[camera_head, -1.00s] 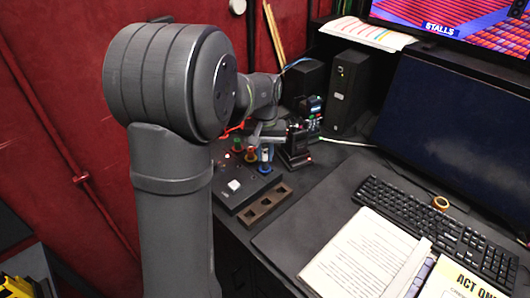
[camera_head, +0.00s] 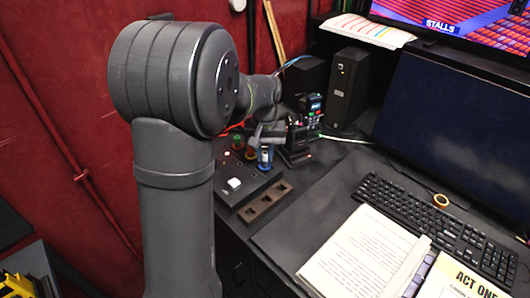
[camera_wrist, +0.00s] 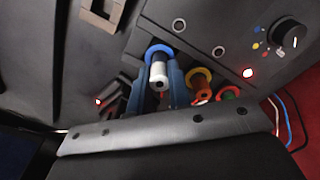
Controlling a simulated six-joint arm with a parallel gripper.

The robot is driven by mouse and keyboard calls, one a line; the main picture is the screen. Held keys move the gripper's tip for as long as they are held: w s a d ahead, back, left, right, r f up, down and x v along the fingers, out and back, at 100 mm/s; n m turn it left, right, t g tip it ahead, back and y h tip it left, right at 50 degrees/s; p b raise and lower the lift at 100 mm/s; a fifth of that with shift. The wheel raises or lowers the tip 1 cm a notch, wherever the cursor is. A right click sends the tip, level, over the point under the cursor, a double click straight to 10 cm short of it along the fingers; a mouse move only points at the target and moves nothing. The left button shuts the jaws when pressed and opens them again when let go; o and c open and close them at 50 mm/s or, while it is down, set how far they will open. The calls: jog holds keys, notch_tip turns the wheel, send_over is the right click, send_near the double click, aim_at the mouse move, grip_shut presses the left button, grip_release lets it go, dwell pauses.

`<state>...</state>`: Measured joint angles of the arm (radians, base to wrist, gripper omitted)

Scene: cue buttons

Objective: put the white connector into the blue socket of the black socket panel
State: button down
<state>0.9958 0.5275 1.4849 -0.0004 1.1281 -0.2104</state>
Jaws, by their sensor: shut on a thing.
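The white connector (camera_wrist: 158,70) is between the two blue fingers of my gripper (camera_wrist: 161,76) in the wrist view, and they are shut on it. Its dark end faces the wrist camera. Its far end meets the blue ring of the blue socket (camera_wrist: 157,49); I cannot tell how deep it sits. The black socket panel (camera_wrist: 204,22) lies behind. In the head view the connector (camera_head: 265,153) stands upright at the blue socket (camera_head: 265,166), below my gripper, whose fingers are mostly hidden there.
A dark knob (camera_wrist: 290,36) is on the panel. A black stand (camera_head: 296,147) and brown tray (camera_head: 264,203) are nearby.

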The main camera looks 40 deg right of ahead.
aim_at(265, 152)
jog(key=shift+f, duration=0.6)
dwell(0.3)
jog(key=c, duration=1.1)
grip_release()
jog(key=shift+r, duration=0.15)
jog(key=shift+r, duration=3.4)
jog(key=shift+f, duration=3.55)
jog(key=shift+r, duration=0.1)
